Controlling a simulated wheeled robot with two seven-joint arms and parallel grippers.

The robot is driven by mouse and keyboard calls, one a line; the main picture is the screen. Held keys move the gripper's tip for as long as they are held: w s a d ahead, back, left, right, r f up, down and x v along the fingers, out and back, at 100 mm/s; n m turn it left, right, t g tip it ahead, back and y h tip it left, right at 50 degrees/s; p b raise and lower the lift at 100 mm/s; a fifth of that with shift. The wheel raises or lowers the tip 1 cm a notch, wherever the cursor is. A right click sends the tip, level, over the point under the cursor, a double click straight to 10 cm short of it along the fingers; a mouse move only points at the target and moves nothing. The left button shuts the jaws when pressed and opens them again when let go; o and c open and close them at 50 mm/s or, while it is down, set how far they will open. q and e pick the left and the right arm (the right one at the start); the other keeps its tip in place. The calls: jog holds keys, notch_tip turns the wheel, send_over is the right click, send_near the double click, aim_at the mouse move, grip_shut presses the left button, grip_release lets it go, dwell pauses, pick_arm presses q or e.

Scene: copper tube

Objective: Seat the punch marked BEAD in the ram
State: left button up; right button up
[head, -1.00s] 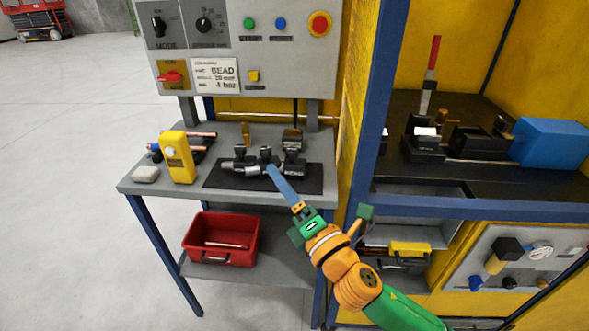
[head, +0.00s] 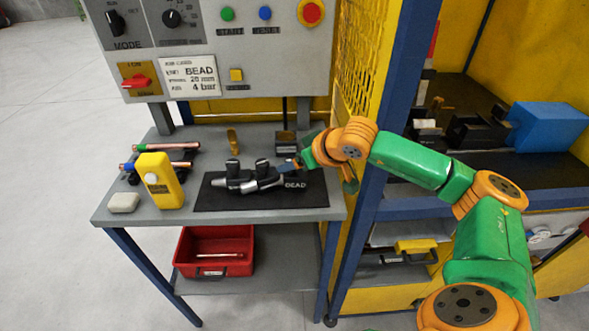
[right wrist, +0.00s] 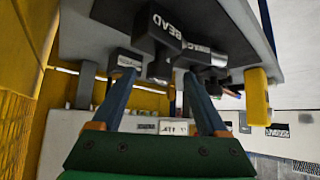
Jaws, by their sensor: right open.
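The punch marked BEAD (head: 295,184) lies at the right end of a row of dark and silver punches on a black mat (head: 220,203). In the right wrist view its lettered dark block (right wrist: 165,26) is large, just beyond the fingertips. My right gripper (head: 296,164) is close behind it, at the mat's right side, partly hidden by its own wrist. In the right wrist view the right gripper (right wrist: 159,75) has its two blue fingers apart, with nothing held. I cannot tell which part is the ram. My left gripper is out of view.
A yellow handheld device (head: 160,182), a white block (head: 124,203) and copper tubes (head: 165,147) are on the left of the bench. A red bin (head: 185,262) is below. A blue post (head: 392,120) and yellow mesh panel stand right of the bench; a blue block (head: 548,127) is beyond.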

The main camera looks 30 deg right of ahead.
jog(key=x, duration=0.3)
jog(key=shift+d+r, duration=0.1)
jog(key=shift+s+r, duration=0.2)
jog(key=c, duration=1.2)
grip_shut()
jog(key=shift+w, duration=0.1)
